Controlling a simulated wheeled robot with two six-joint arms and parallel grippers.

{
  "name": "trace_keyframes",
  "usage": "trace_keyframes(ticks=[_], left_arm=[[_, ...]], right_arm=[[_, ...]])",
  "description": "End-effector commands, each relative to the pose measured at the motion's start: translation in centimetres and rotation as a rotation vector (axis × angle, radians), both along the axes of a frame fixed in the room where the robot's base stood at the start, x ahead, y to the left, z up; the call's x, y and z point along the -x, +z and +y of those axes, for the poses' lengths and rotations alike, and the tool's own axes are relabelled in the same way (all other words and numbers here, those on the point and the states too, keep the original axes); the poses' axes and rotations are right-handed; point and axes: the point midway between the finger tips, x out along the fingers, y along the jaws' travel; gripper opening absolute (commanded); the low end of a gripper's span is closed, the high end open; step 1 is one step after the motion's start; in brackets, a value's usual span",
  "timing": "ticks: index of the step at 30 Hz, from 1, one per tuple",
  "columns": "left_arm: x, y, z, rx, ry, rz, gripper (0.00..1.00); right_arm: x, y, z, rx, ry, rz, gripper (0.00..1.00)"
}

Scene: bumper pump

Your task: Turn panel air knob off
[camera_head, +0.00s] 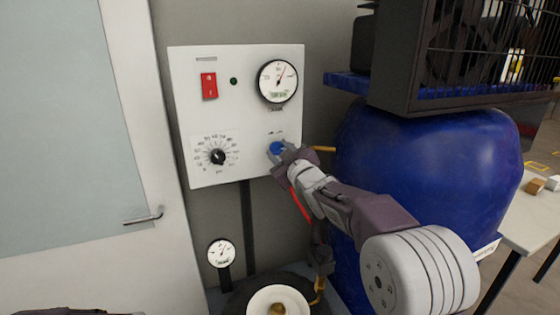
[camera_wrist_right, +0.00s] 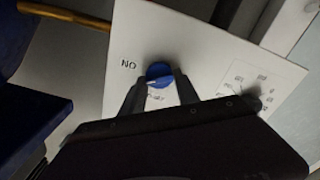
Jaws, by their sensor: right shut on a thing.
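The white control panel (camera_head: 200,120) is on the grey wall in the head view. The blue air knob (camera_head: 276,148) sits at its lower right, partly hidden by my right gripper (camera_head: 282,152). In the right wrist view the blue knob (camera_wrist_right: 158,74) is between the two dark fingertips, with the right gripper (camera_wrist_right: 160,82) shut on it. A white pointer mark shows on the knob. The word "ON" reads upside down beside it, and another label below it is partly hidden.
The panel has a red switch (camera_head: 208,86), a round gauge (camera_head: 277,81) and a black dial (camera_head: 217,157). A big blue tank (camera_head: 440,160) stands close on the right. A lower gauge (camera_head: 222,252) and a white door (camera_head: 135,120) are at the left.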

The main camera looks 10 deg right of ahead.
Motion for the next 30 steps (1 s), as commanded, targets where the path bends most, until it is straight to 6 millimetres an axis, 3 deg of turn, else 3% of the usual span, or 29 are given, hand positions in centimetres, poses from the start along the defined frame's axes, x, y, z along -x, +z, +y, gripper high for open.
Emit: trace_keyframes(ticks=[1,12,30], left_arm=[[0.0,-1.0,0.0,0.0,0.0,0.0,0.36],[0.0,-3.9,0.0,0.0,0.0,0.0,0.36],[0.0,-6.6,0.0,0.0,0.0,0.0,0.36]], right_arm=[[0.0,-0.6,0.0,0.042,0.0,-0.007,0.0],[0.0,-0.6,0.1,0.389,0.0,-0.074,0.0],[0.0,-0.7,0.2,0.878,0.001,-0.166,0.0]])
